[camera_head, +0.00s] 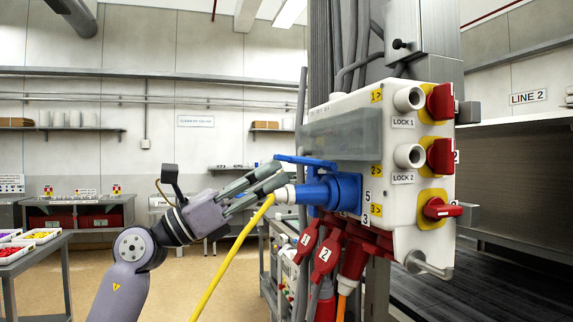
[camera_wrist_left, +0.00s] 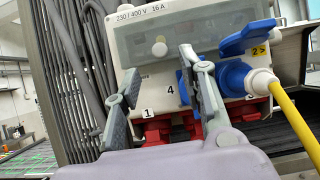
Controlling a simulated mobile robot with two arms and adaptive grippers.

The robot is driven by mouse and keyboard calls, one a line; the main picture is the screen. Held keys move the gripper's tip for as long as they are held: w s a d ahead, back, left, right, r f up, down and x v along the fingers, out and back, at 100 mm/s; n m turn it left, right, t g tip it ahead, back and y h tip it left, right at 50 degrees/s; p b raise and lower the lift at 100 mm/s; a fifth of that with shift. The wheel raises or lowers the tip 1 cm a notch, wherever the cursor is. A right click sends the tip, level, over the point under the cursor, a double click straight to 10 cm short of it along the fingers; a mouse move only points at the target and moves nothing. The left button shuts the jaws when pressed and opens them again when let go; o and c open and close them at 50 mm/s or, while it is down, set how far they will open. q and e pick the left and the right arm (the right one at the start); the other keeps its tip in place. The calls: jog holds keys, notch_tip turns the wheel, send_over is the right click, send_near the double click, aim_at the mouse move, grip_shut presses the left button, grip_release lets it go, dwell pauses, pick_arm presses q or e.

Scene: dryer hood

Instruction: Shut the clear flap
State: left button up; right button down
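The clear flap (camera_head: 345,133) is a smoky see-through panel across the upper front of the white electrical box (camera_head: 408,215). It also shows in the left wrist view (camera_wrist_left: 210,40), with a round pale knob behind or on it. It looks nearly flat to the box; I cannot tell whether a gap stands at its lower edge. My left gripper (camera_head: 270,180) is open and empty, below and to the left of the flap. In the wrist view its fingers (camera_wrist_left: 158,65) stand apart, with the right fingertip overlapping the flap's lower edge; contact cannot be told. My right gripper is not in view.
A blue plug (camera_head: 340,192) with a yellow cable (camera_head: 232,250) sits right beside my left gripper, under a raised blue lid (camera_head: 305,161). Red plugs (camera_head: 326,255) hang below. Red rotary switches (camera_head: 440,102) are on the right face. Open floor lies at left.

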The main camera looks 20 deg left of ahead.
pick_arm(q)
jog(key=v, duration=0.6)
jog(key=shift+a, duration=0.2)
jog(key=shift+s+f, duration=0.1)
jog(key=shift+s, duration=0.05)
